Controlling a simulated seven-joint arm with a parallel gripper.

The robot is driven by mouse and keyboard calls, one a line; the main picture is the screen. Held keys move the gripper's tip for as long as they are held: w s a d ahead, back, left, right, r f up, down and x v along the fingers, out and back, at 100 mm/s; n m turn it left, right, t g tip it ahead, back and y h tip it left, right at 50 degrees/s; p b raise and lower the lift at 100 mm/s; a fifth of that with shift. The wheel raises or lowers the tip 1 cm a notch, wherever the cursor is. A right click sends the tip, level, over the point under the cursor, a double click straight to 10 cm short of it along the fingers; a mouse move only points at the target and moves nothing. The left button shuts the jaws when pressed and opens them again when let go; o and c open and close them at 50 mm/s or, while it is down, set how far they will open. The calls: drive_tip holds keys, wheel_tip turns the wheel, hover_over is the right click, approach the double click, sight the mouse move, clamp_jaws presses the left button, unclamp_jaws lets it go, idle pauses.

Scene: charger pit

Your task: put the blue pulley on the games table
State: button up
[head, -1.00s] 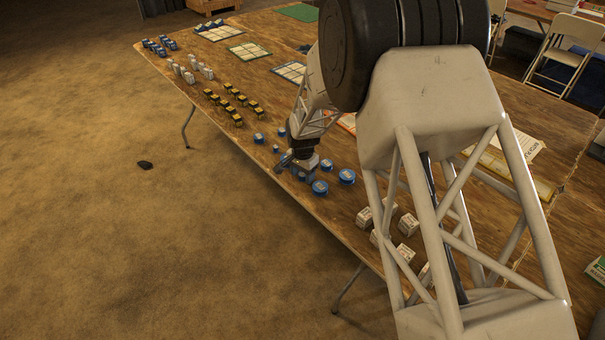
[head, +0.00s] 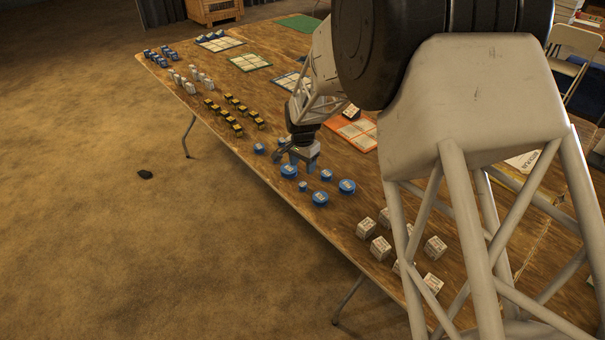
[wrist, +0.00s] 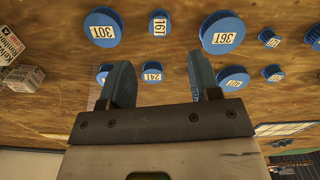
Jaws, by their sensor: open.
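Several blue pulleys with white labels lie on the wooden games table (head: 240,165). In the head view they are grouped near its front edge, such as a larger pulley (head: 289,171) and another (head: 346,186). The wrist view shows labels reading 30T (wrist: 103,27), 16T (wrist: 160,23), 36T (wrist: 222,33) and 24T (wrist: 152,72). I cannot tell which one the task means. My gripper (head: 303,165) is open above the back of this group. In the wrist view my gripper (wrist: 160,75) has its fingers apart, with the 24T pulley showing between them and nothing held.
White labelled boxes (head: 380,248) stand right of the pulleys. Yellow-and-black parts (head: 237,115), white parts (head: 190,80) and blue parts (head: 160,55) stand to the left. An orange-bordered grid mat (head: 358,130) lies behind my gripper.

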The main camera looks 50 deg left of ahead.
drive_tip(key=shift+r, duration=1.5)
